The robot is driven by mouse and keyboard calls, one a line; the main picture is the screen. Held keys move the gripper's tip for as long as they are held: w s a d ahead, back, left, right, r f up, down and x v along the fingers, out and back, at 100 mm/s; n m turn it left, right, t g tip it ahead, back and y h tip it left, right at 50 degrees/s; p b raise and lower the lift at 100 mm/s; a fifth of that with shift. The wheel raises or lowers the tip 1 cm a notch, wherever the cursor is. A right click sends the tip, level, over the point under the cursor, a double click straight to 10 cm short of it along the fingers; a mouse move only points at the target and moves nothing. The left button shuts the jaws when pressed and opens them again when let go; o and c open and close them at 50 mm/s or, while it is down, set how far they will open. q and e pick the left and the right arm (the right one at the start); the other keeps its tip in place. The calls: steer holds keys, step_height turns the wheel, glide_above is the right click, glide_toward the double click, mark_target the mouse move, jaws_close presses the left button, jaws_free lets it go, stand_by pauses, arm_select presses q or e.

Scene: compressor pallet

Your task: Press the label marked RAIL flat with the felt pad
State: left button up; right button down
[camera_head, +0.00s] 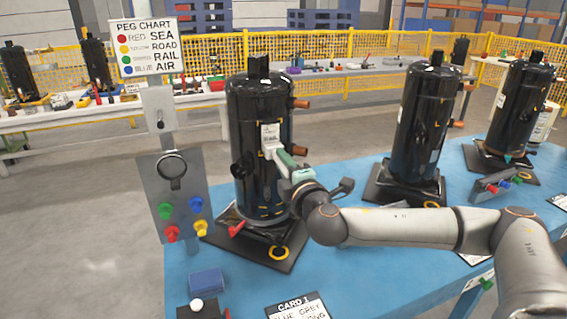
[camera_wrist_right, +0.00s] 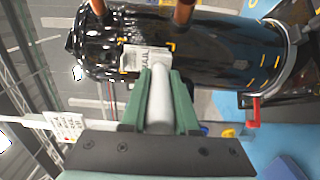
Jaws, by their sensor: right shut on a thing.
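The white label (camera_head: 270,133), which appears to read RAIL, is on the front of the nearest black compressor (camera_head: 258,100), inside yellow corner marks. In the wrist view the label (camera_wrist_right: 146,56) lies just ahead of the fingertips. My right gripper (camera_head: 281,157) has green fingers and is shut on a pale grey-white rod-like tool, taken as the felt pad (camera_wrist_right: 159,100). Its tip is at the label's lower edge; I cannot tell whether it touches. My left gripper is out of view.
A grey panel (camera_head: 163,180) with coloured pegs and a peg chart (camera_head: 147,46) stands left of the compressor. A blue block (camera_head: 206,281) and a card (camera_head: 297,306) lie at the front of the blue table (camera_head: 350,275). More compressors (camera_head: 425,115) stand to the right.

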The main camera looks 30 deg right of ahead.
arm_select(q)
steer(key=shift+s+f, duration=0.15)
arm_select(e)
steer(key=shift+w, duration=0.4)
steer(key=shift+d, duration=0.1)
stand_by(0.3)
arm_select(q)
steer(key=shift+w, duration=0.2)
arm_select(e)
steer(key=shift+v, duration=1.75)
steer(key=shift+a+f, duration=0.1)
steer(key=shift+a, duration=0.1)
steer(key=s+a+f+n+y, duration=0.3)
steer(key=s+a+f+y, duration=0.1)
steer(key=s+a+f, duration=0.9)
arm_select(q)
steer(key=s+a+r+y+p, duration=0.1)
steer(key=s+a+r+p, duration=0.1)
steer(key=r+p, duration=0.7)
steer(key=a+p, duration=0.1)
steer(key=p, duration=0.2)
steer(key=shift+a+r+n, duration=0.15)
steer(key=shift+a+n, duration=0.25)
arm_select(e)
step_height(320, 180, up, 14)
steer(key=w, duration=0.1)
steer(key=shift+w+a+t, duration=0.25)
steer(key=shift+a+t, duration=0.05)
